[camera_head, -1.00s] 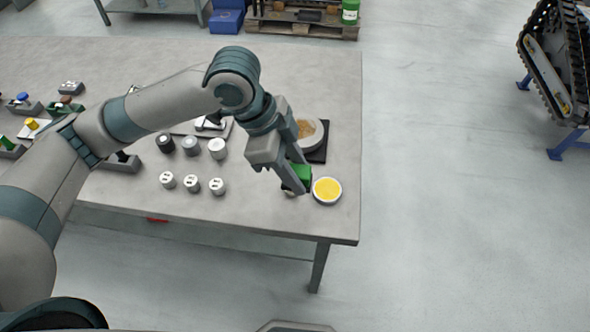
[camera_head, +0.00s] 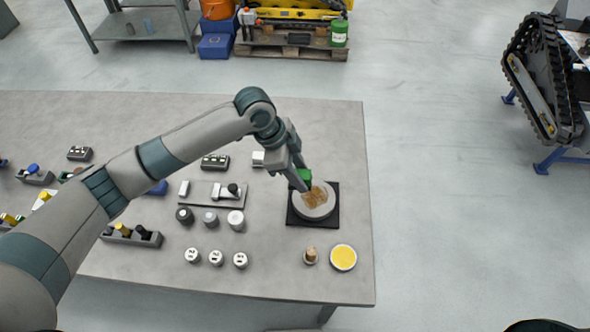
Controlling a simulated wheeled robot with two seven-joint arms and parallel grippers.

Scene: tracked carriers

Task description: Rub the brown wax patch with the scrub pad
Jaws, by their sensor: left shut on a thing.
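The brown wax patch (camera_head: 315,197) lies on a round pale disc (camera_head: 322,212), which sits on a dark square mat (camera_head: 334,222) near the table's right side. My left gripper (camera_head: 300,180) is shut on the green scrub pad (camera_head: 305,175). The pad is at the upper left edge of the disc, beside the brown patch. I cannot tell whether it touches the disc. The gripper hides part of the pad. My right gripper is not in view.
A dish of yellow stuff (camera_head: 343,257) and a small round pot (camera_head: 310,256) stand in front of the mat. Several small cylinders (camera_head: 216,258) and a grey tray (camera_head: 205,193) lie to the left. The table (camera_head: 335,130) is clear behind the mat.

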